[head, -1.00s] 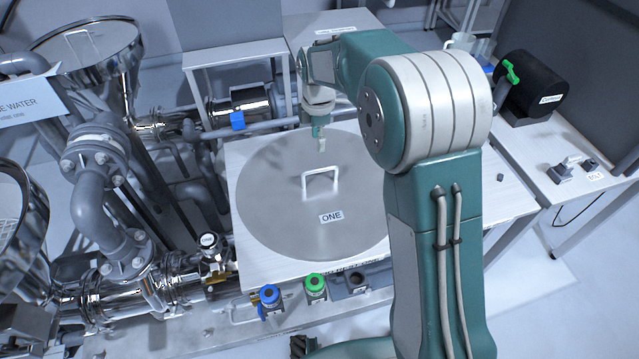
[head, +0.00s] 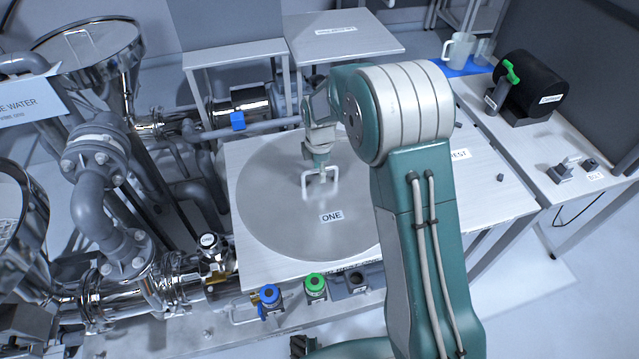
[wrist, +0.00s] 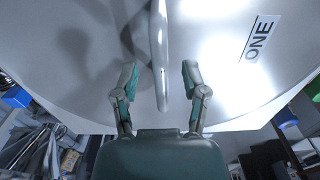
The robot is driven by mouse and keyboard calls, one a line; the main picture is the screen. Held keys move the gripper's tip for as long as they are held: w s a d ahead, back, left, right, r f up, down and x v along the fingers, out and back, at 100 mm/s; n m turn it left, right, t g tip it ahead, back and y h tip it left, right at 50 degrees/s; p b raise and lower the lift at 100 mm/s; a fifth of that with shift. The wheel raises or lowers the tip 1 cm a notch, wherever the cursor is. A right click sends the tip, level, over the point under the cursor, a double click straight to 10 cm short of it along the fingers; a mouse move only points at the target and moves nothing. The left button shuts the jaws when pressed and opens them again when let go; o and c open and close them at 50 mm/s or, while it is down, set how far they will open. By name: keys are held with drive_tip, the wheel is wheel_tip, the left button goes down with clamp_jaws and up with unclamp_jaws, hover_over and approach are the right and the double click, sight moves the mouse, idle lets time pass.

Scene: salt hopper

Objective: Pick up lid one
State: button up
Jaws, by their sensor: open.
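Lid one (head: 275,215) is a large round grey metal disc with a white label reading ONE (head: 331,216). It lies flat on a pale table. Its white bar handle (head: 306,187) stands up near the middle. My gripper (head: 321,176) is at the handle, pointing down. In the wrist view my gripper (wrist: 158,82) is open, with one finger on each side of the handle bar (wrist: 159,50). A gap shows between each finger and the bar. Part of the lid's right side is hidden behind my arm in the head view.
Blue (head: 269,295) and green (head: 315,284) knobs stand along the table's front edge. Pipes and a valve (head: 207,241) crowd the left. A black cylinder with a green handle (head: 532,88) sits on the right bench. A jug (head: 457,48) stands at the back right.

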clamp_jaws()
drive_tip(key=shift+r, duration=0.1)
